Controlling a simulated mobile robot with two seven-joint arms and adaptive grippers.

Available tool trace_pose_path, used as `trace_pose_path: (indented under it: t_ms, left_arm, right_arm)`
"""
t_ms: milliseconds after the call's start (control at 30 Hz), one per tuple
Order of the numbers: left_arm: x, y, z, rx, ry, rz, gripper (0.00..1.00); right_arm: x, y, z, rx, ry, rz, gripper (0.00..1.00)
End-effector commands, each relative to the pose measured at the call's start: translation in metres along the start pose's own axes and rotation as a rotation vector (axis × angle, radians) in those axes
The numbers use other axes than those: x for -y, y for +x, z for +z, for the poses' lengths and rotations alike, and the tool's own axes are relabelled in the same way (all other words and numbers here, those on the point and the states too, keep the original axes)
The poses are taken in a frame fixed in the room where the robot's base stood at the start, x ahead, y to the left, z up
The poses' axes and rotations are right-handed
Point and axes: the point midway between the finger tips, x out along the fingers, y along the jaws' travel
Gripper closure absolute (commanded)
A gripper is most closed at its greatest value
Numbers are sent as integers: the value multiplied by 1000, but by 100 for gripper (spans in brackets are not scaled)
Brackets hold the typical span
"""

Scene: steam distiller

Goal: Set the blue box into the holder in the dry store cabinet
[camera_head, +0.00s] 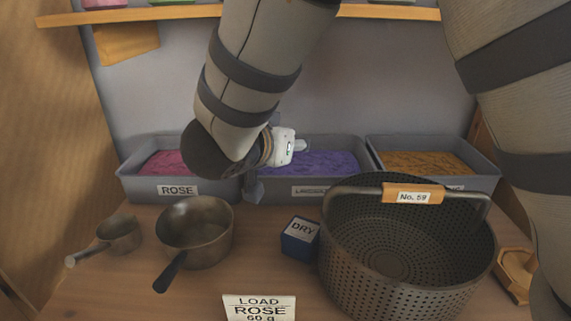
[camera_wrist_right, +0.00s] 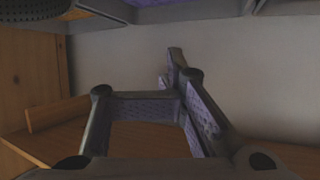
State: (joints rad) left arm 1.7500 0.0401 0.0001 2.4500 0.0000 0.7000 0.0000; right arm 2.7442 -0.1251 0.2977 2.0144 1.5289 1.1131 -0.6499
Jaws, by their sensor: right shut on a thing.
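The blue box (camera_head: 300,239), with a pale top marked DRY, stands on the wooden worktop against the left side of the perforated basket. My right gripper (camera_head: 254,187) is behind and left of the box, at the front edge of the grey bins, apart from the box. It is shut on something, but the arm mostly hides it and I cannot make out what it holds. The right wrist view shows its fingers (camera_wrist_right: 175,75) against a grey wall; no blue box shows there. My left gripper is not in view.
The perforated basket (camera_head: 343,270) has a handle tagged No. 59. A pan (camera_head: 196,235) and a small scoop (camera_head: 122,237) lie left. A LOAD ROSE sign (camera_head: 259,307) stands in front. Bins of rose (camera_head: 137,184), lavender and orange material line the back, below a shelf (camera_head: 190,12).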

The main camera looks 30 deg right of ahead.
Motion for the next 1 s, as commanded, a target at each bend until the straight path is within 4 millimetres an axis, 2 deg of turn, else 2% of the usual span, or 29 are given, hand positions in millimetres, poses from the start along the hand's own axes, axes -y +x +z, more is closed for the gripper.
trace_pose_path:
  t_ms: [233, 267, 300, 500, 567, 867, 1000]
  left_arm:
    - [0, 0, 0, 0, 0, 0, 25]
    - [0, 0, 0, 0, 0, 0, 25]
    - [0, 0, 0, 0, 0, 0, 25]
    - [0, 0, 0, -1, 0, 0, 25]
    - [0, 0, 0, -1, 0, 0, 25]
    - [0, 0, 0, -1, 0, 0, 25]
    - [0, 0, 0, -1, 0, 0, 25]
  right_arm:
    - [0, -1, -2, -1, 0, 0, 100]
    - [0, -1, -2, -1, 0, 0, 85]
    - [0, -1, -2, -1, 0, 0, 76]
    - [0, -1, -2, -2, 0, 0, 30]
    - [0, -1, -2, -2, 0, 0, 20]
    - [0, -2, -2, -2, 1, 0, 20]
    - [1, -21, -3, -4, 1, -4, 20]
